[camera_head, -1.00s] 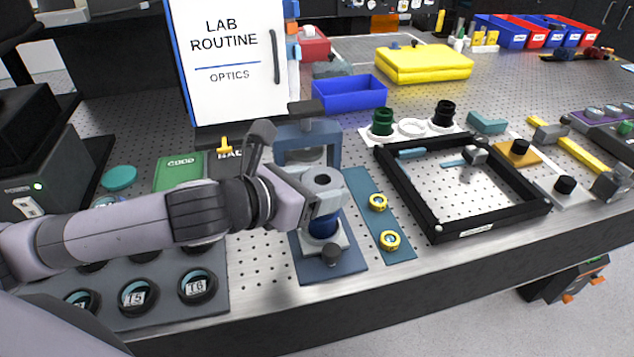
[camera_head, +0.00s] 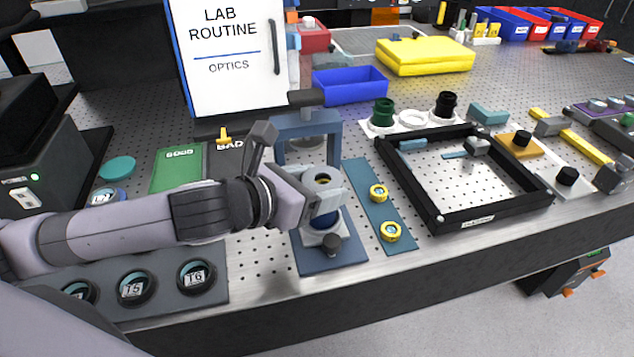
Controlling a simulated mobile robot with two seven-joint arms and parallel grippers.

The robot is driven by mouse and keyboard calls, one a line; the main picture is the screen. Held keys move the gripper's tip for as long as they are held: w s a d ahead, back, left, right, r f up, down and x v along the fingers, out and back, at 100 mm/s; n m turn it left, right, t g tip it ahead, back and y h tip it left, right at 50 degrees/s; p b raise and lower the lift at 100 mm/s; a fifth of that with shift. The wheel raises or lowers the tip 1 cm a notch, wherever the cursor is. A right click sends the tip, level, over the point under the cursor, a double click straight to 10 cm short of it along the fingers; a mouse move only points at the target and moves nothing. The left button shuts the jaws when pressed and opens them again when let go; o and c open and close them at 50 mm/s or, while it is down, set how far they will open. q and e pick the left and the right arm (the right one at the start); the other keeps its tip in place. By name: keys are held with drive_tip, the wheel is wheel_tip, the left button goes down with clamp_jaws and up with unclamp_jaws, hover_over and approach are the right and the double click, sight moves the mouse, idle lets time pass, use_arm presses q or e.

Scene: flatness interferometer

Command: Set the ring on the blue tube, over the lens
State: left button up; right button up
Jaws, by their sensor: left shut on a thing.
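My left gripper (camera_head: 326,194) reaches in from the left and is shut on a ring (camera_head: 322,180), of which only a little gold shows between the fingers. The gripper is right above the blue tube (camera_head: 324,221), which stands upright in a grey holder on a blue base plate (camera_head: 338,260). The fingers hide the tube's top and the lens, so I cannot tell whether the ring touches the tube. Two more gold rings, one (camera_head: 378,193) behind the other (camera_head: 390,232), lie on a blue strip (camera_head: 362,180) to the right. My right gripper is not in view.
A blue-grey frame (camera_head: 332,128) stands just behind the gripper. A black square frame (camera_head: 436,212) lies to the right. A dark tray with round labelled pieces (camera_head: 197,277) is at the front left, under my arm. A blue bin (camera_head: 350,88) stands further back.

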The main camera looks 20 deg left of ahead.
use_arm(q)
drive_tip(key=o, duration=1.2)
drive_tip(key=shift+c, duration=0.2)
drive_tip(key=v, duration=0.7)
